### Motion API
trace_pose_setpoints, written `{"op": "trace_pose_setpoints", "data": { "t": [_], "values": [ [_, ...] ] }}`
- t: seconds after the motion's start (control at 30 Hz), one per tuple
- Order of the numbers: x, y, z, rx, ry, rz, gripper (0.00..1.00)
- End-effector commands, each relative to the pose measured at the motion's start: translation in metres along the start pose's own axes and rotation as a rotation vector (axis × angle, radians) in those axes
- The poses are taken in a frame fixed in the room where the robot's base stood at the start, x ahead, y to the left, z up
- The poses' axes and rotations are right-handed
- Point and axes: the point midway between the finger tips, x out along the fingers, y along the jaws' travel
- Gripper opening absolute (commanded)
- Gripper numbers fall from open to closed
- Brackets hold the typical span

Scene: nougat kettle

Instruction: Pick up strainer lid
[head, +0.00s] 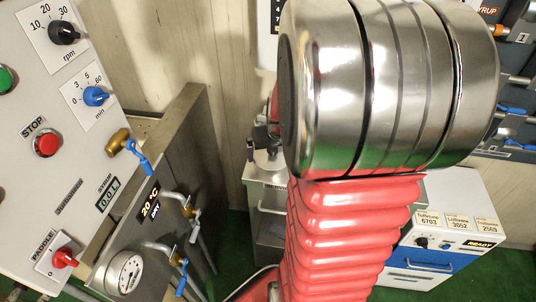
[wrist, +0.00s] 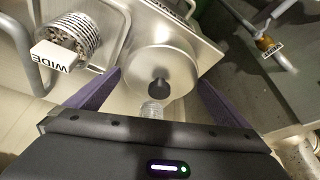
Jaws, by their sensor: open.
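A round metal lid (wrist: 145,68) with a black knob (wrist: 158,88) lies in the wrist view, on a metal plate; it looks like the strainer lid. My gripper (wrist: 159,78) is open and empty. Its two purple fingers are spread to the left and right of the knob in the picture; I cannot tell how far above the lid they are. In the head view my own arm fills the middle and hides most of the gripper and the lid.
A perforated metal basket (wrist: 72,30) labelled WIDE stands left of the lid, near a bent metal tube. A brass valve (wrist: 265,43) is at upper right. In the head view, a control panel (head: 75,130) is at left and a white-and-blue cabinet (head: 445,235) at right.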

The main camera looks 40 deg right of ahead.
Motion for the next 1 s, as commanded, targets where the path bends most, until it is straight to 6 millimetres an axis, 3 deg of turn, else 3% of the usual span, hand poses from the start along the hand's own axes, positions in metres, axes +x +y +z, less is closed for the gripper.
{"op": "trace_pose_setpoints", "data": {
  "t": [0.17, 0.67, 1.0],
  "values": [
    [0.0084, 0.0000, 0.0001, 0.000, 0.000, 0.000, 1.00],
    [0.0082, 0.0004, 0.0001, 0.001, 0.000, 0.000, 1.00],
    [0.0082, 0.0007, 0.0001, 0.001, 0.000, 0.001, 0.78]
  ]
}}
